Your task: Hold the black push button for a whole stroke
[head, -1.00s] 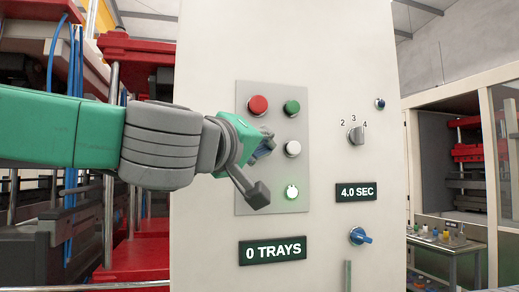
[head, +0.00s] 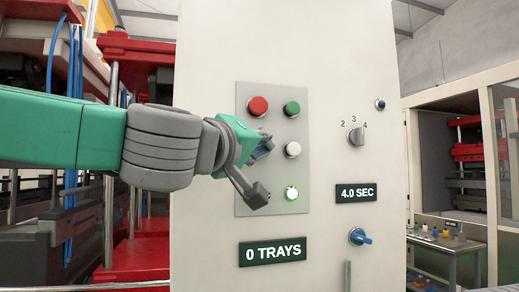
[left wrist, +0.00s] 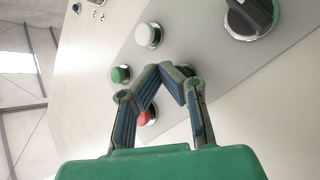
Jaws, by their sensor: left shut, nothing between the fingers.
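My left gripper (head: 262,148) is in front of the grey button panel (head: 262,98), with its fingers shut and empty. In the left wrist view its fingertips (left wrist: 166,72) meet over the panel's left column of controls. A bit of a pale ring (left wrist: 207,70) shows behind the right finger in the left wrist view. Whether the fingertips touch a button cannot be told. My right gripper is not in view.
Near the gripper are a red button (head: 258,106), a green button (head: 292,108), a white button (head: 293,149) and a lit button (head: 291,193). A black selector knob (left wrist: 250,14) is close by. Displays read "0 TRAYS" (head: 272,250) and "4.0 SEC" (head: 356,193).

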